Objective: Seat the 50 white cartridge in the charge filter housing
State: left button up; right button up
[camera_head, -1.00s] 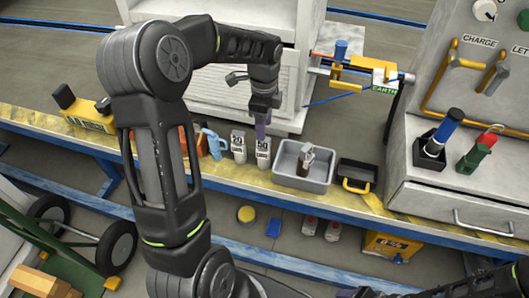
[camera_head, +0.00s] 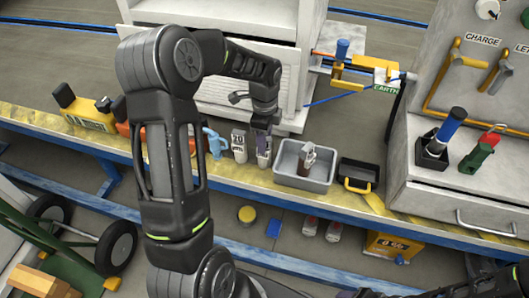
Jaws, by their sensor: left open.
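The 50 white cartridge (camera_head: 264,160) stands upright on the yellow-edged bench, just left of the grey basin. My left gripper (camera_head: 263,139) points down at its top, with open fingers that partly cover its label. I cannot tell whether the fingers touch it. A similar white cartridge marked 70 (camera_head: 239,147) stands just to its left. The grey panel (camera_head: 430,65) at the right bears a CHARGE label above a yellow pipe and lever. I cannot make out which part is the charge filter housing. My right gripper is not in view.
A grey basin (camera_head: 285,178) holding a small container and a black tray with a yellow handle (camera_head: 358,174) stand right of the cartridge. A light-blue item (camera_head: 215,143) stands left. A blue-topped cylinder (camera_head: 443,131) stands in a black holder on the right cabinet.

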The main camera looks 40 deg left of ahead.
pick_arm(q)
jog(key=shift+c, duration=0.2)
dwell(0.3)
grip_shut()
dwell(1.3)
